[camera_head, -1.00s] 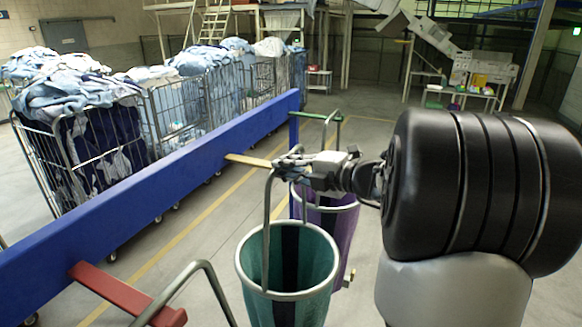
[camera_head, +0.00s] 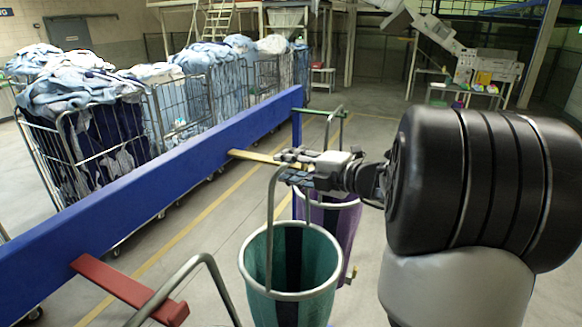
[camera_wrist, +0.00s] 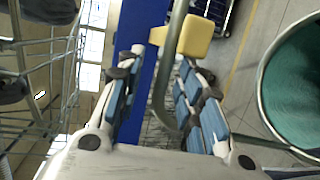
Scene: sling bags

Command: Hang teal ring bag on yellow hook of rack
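The teal ring bag (camera_head: 318,255) hangs upright off the floor at lower centre, its metal ring facing up. It also shows at the right of the wrist view (camera_wrist: 302,85). Its curved grey handle (camera_head: 270,225) rises to my gripper (camera_head: 292,168). In the wrist view my gripper (camera_wrist: 158,88) has its fingers apart, with the handle (camera_wrist: 163,90) between them, nearer the right finger. The yellow hook (camera_head: 252,156) sticks out from the blue rack rail (camera_head: 165,175). In the wrist view the handle crosses the yellow hook's tip (camera_wrist: 192,38); whether it rests on the hook is unclear.
A red hook (camera_head: 125,290) with a grey handle (camera_head: 205,262) over it stands nearer. A purple bag (camera_head: 345,225) hangs behind the teal one, below a green hook (camera_head: 322,113). Wire laundry carts (camera_head: 95,140) stand beyond the rail.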

